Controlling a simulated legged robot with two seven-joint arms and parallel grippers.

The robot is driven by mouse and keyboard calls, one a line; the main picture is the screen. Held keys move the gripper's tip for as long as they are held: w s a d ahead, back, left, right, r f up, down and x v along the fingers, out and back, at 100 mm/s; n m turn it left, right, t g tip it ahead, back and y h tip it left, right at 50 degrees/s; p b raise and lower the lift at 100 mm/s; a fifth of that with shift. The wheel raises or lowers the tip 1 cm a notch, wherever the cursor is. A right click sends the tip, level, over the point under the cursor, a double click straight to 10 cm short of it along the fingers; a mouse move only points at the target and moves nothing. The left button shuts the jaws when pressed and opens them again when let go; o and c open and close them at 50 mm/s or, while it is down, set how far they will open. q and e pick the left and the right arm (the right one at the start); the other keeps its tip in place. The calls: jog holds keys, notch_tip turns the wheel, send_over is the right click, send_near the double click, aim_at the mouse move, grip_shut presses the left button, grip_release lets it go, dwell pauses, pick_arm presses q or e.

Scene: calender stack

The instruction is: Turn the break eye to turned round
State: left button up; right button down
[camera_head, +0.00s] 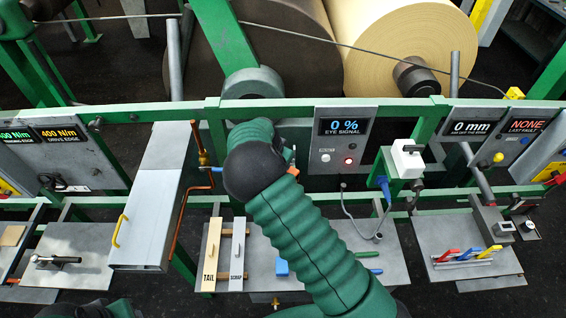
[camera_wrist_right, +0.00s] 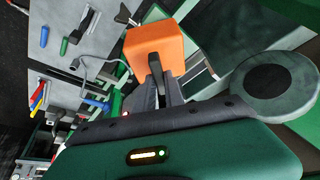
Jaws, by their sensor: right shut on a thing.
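An orange block (camera_wrist_right: 155,45), which may be the break eye, sits between the dark fingers of my right gripper (camera_wrist_right: 160,78) in the right wrist view. The gripper is shut on it. In the head view only a small orange bit (camera_head: 293,171) shows beside my dark wrist, which hides the fingers and most of the block. Which way its face points cannot be told. The eye signal panel (camera_head: 343,137) reads 0 % and has a lit red lamp. My left gripper is not in view.
A white box (camera_head: 407,158) with a blue plug (camera_head: 383,184) stands on a green bracket to the right. A copper-coloured crank (camera_head: 184,213) is on the left. Large dark (camera_head: 215,70) and tan (camera_head: 400,45) rolls lie behind the green rail. Tool shelves run along the front.

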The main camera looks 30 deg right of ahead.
jog(key=m+g, duration=0.1)
jog(key=m, duration=0.1)
jog(key=m+b, duration=0.1)
jog(key=m, duration=0.1)
jog(key=m+g+b, duration=0.1)
jog(key=m, duration=0.1)
jog(key=shift+a+f+g, duration=0.2)
jog(key=shift+f+g, duration=0.1)
jog(key=shift+f, duration=0.05)
jog(key=shift+w+r+m+g+b, duration=0.1)
jog(key=shift+m+g+b, duration=0.25)
jog(key=shift+m, duration=0.7)
jog(key=shift+w+r+m+g+b, duration=0.1)
jog(key=shift+m+g+b, duration=0.25)
jog(key=shift+m, duration=0.7)
